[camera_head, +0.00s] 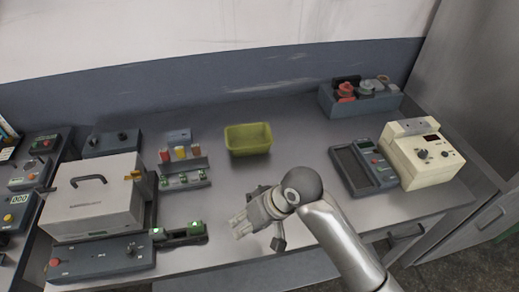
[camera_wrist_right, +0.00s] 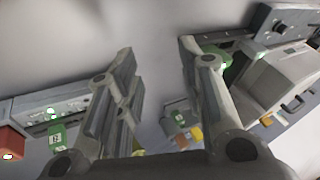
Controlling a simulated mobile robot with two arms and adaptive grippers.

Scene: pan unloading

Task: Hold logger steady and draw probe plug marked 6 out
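Green plugs sit on two low dark units in the head view. One unit (camera_head: 182,240) lies near the front edge, with a green plug (camera_head: 195,228) at its right and another green plug (camera_head: 157,232) at its left. The other unit (camera_head: 187,186) carries several green plugs (camera_head: 181,178) in a row. I cannot tell which unit is the logger, and no number 6 is readable. My right gripper (camera_head: 258,232) is open and empty, to the right of the front unit. Its fingers (camera_wrist_right: 157,60) stand apart in the wrist view. My left gripper is not in view.
A white box (camera_head: 95,205) with a handle stands at left. A yellow-green bin (camera_head: 248,139) is at back centre. A dark tray device (camera_head: 362,168) and cream instrument (camera_head: 424,158) stand at right, a blue-grey box (camera_head: 360,101) behind. The table centre is clear.

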